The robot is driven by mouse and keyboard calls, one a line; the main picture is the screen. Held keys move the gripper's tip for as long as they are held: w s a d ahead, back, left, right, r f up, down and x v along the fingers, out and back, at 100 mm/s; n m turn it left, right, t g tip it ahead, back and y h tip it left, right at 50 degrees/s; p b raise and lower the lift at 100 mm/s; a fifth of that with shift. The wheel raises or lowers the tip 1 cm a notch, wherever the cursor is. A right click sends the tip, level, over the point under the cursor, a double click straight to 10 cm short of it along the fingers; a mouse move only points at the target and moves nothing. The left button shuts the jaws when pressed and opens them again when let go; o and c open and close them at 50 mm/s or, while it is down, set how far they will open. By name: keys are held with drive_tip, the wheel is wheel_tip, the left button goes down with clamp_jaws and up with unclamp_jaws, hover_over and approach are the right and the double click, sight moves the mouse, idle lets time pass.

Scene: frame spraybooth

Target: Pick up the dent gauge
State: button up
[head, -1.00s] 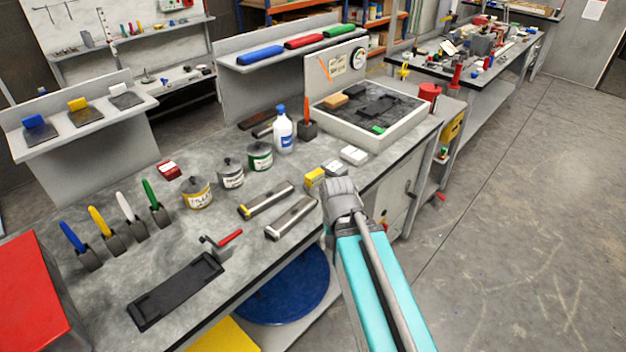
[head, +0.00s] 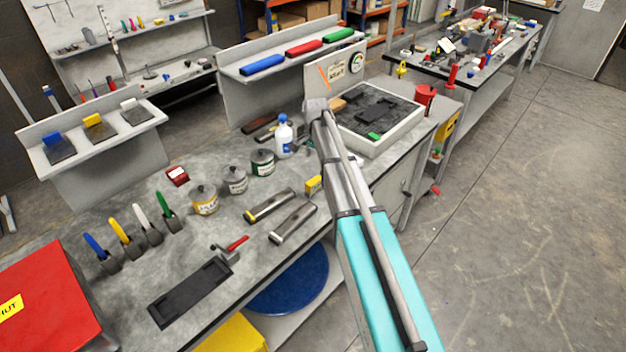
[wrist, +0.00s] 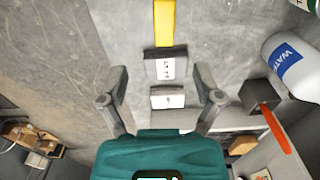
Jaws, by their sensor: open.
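I cannot tell for sure which object is the dent gauge. A round dial with a white face (head: 357,62) sits on the upright panel behind the tray and looks like a gauge. My gripper (wrist: 162,80) is open and empty, its two fingers spread. Between them in the wrist view are a dark labelled block (wrist: 165,67) and a small white block (wrist: 168,102); I cannot tell the height gap. In the head view my arm hides the dark and white blocks.
A water bottle (head: 284,138) and a dark holder with an orange stick (wrist: 262,96) stand close to my gripper. Three tins, including a green-labelled one (head: 263,162), stand to the left. A raised tray (head: 385,143) with dark pieces is to the right. The floor at right is clear.

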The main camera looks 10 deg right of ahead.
sight(314, 180)
drive_tip(key=shift+w+r+m, duration=0.25)
drive_tip(key=shift+w+m, duration=0.05)
drive_tip(key=shift+w, duration=0.25)
drive_tip(key=shift+f, duration=0.15)
wheel_tip(314, 180, down, 8)
drive_tip(key=b, duration=0.8)
drive_tip(key=shift+f+b, duration=0.2)
drive_tip(key=shift+b, duration=0.1)
drive_tip(key=shift+f, duration=0.1)
drive_tip(key=f+b, duration=0.3)
drive_tip(key=shift+s+a, duration=0.15)
drive_tip(key=shift+s, duration=0.2)
drive_tip(key=shift+f+b, duration=1)
drive_tip(key=shift+b, duration=0.1)
clamp_jaws()
